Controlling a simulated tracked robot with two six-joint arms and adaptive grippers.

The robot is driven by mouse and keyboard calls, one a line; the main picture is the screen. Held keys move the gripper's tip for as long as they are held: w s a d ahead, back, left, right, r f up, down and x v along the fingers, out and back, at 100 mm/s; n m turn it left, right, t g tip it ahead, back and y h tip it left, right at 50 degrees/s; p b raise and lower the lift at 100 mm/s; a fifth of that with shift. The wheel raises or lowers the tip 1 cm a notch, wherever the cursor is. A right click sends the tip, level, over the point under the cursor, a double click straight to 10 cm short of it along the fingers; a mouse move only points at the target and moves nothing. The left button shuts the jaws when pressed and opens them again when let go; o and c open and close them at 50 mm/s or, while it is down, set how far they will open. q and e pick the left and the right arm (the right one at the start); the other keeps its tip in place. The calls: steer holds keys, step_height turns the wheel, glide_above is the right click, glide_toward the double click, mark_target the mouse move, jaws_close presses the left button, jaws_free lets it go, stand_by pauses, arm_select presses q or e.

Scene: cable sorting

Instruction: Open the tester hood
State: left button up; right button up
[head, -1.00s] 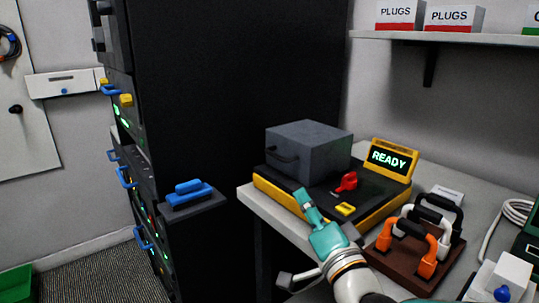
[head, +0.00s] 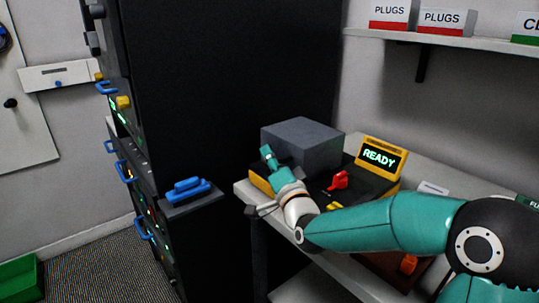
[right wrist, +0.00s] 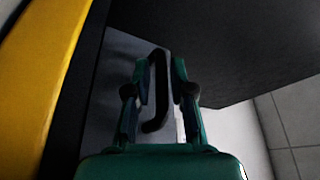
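The tester hood (head: 308,142) is a grey box, down on the black and yellow tester base (head: 355,188). Its dark bar handle (right wrist: 160,88) shows in the right wrist view, between the two fingers of my right gripper (right wrist: 158,82). The fingers stand apart with gaps visible beside the handle. In the head view my right gripper (head: 270,160) is at the hood's front left side and covers the handle. The tester's display (head: 379,157) reads READY in green. A red lever (head: 339,181) sits on the base right of the hood. My left gripper is not in view.
A tall black rack (head: 230,90) stands left of the bench, with a blue-handled piece (head: 187,190) sticking out. My right arm crosses over the bench's right side, hiding much of it. A shelf (head: 450,40) with plug boxes (head: 447,21) hangs above.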

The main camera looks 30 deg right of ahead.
steer(key=shift+w, duration=0.2)
jaws_close()
stand_by(0.3)
